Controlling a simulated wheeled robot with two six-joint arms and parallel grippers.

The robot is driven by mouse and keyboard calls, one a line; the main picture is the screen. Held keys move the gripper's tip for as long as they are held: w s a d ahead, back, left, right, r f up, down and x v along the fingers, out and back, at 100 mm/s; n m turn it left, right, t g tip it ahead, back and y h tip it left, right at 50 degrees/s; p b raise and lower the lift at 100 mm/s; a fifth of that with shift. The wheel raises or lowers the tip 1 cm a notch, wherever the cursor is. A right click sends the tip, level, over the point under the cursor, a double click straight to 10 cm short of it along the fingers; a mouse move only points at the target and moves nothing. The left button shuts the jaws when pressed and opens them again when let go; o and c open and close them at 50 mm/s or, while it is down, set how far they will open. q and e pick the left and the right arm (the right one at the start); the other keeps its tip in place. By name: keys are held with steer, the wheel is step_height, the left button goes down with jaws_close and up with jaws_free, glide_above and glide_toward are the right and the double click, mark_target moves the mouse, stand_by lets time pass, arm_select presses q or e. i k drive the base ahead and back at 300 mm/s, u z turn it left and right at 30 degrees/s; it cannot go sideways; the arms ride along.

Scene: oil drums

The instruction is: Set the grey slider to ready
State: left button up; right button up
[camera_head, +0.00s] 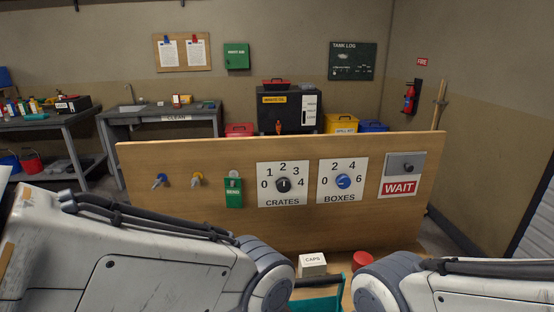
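The grey slider (404,164) is at the right end of the upright wooden board (225,155). It is a grey plate with a small dark knob near its middle. Below the plate a red label reads WAIT (399,188); no "ready" word shows, and the plate may cover part of the panel behind it. My two arms come in from the lower left and lower right, well below the slider. Both grippers are out of the picture, so their fingers cannot be seen.
The board also carries a CRATES dial (283,184), a BOXES dial (343,181), a green tag (233,191) and two keys or knobs (197,179) at left. A white CAPS box (312,264) and red round thing (362,260) stand below. Space before the slider is clear.

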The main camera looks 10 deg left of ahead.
mark_target(403, 164)
steer(key=z, duration=2.2)
steer(key=i, duration=1.25)
steer(key=u, duration=2.75)
